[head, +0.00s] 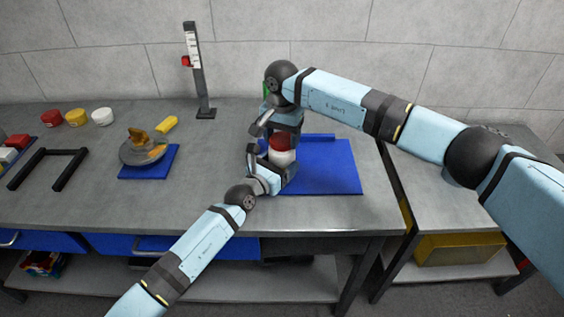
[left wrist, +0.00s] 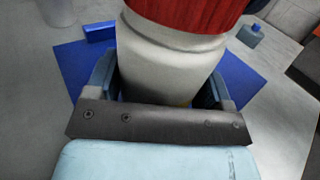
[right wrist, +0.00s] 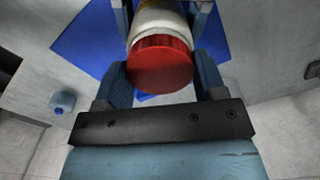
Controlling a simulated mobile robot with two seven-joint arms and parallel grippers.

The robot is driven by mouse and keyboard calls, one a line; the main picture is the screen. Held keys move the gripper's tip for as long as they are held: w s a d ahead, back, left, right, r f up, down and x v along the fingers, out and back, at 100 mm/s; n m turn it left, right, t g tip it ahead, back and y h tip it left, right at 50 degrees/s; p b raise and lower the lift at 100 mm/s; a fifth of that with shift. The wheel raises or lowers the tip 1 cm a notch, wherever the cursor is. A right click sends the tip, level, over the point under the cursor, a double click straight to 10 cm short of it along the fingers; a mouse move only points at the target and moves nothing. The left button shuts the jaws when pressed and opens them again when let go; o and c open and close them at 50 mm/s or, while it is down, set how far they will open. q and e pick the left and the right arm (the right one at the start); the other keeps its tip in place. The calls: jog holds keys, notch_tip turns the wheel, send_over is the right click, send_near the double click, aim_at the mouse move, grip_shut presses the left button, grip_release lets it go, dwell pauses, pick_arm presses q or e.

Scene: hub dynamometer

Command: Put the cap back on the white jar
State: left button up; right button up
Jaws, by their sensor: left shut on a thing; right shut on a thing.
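The white jar (head: 283,158) stands upright on the blue mat (head: 335,178). My left gripper (head: 270,167) is shut on the jar's body; in the left wrist view the pale jar (left wrist: 170,70) sits between both fingers. The red cap (head: 281,142) is at the jar's mouth, and its ribbed side (left wrist: 185,12) shows right above the jar's shoulder. My right gripper (head: 277,130) is shut on the cap from above; the right wrist view shows the cap's flat top (right wrist: 160,68) between its fingers. How tightly the cap is seated cannot be told.
Small red (head: 51,118), yellow (head: 77,117) and white (head: 103,116) round pieces stand at the back left. A dark post with a scale (head: 201,85), a yellow block (head: 166,124), a round dish on a blue pad (head: 132,174) and a black frame (head: 66,180) are left of the mat.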

jog(key=m, duration=1.8)
jog(key=shift+m, duration=0.3)
jog(key=m, duration=0.4)
jog(key=shift+f, duration=0.1)
jog(key=m, duration=0.8)
jog(key=shift+m, duration=0.3)
jog(key=m, duration=0.4)
jog(key=shift+m, duration=0.4)
jog(key=o, duration=1)
